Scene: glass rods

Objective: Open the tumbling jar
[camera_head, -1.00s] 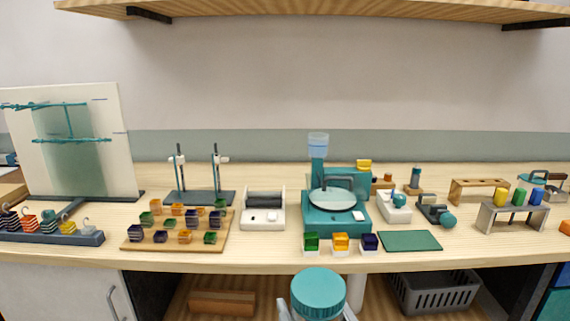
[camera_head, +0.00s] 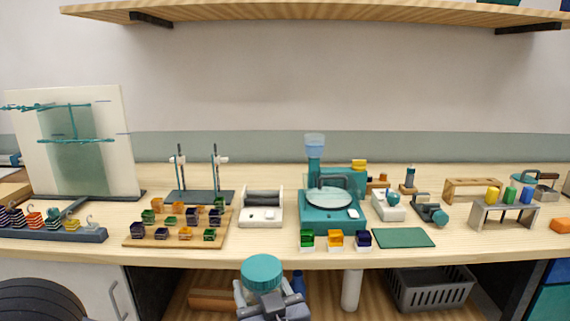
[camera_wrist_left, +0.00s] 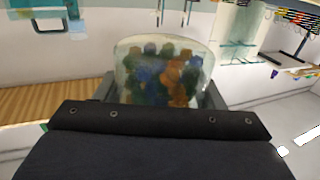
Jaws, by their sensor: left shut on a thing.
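The tumbling jar has a round teal lid (camera_head: 262,271), which shows below the bench's front edge in the head view. My left gripper (camera_head: 268,290) is shut around the jar under the lid, one finger on each side. In the left wrist view the jar (camera_wrist_left: 160,72) is clear, with blue, orange and green pieces inside. It sits between the fingers of my left gripper (camera_wrist_left: 158,88). The lid appears to be on the jar. My right gripper is not in view.
The wooden bench (camera_head: 270,254) stands behind the jar. On it are a white roller stand (camera_head: 262,208), a teal machine (camera_head: 330,215), a tray of small coloured cubes (camera_head: 150,241) and a bare green mat (camera_head: 402,237). A grey basket (camera_head: 430,290) is on the lower shelf.

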